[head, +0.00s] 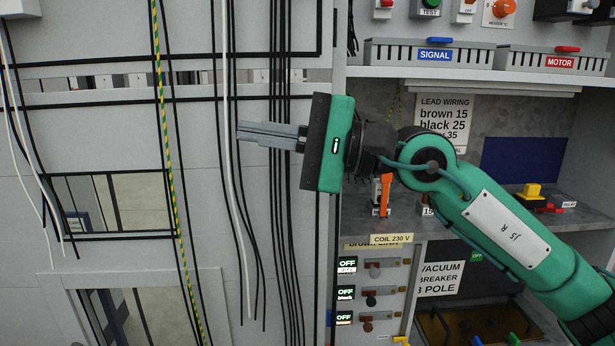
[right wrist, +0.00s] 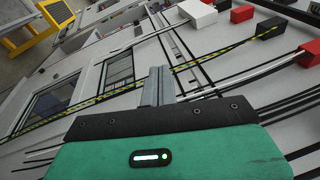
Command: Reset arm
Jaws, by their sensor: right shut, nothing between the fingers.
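My right arm (head: 505,228) is green and comes in from the lower right in the head view. Its gripper (head: 240,132) points left, in front of the grey cabinet wall with its hanging cables. The two grey fingers lie together with nothing between them. In the right wrist view the same shut fingers (right wrist: 158,72) stick out past the green and black gripper body, with cables and the wall behind them. Whether the fingers touch any cable I cannot tell. My left gripper is not in view.
Black and white cables and a yellow-green cable (head: 165,130) hang along the wall. At right are the SIGNAL duct (head: 434,56), MOTOR duct (head: 552,63), LEAD WIRING sign (head: 444,115), an orange-handled tool (head: 381,194) and a switch panel (head: 372,292) showing OFF labels.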

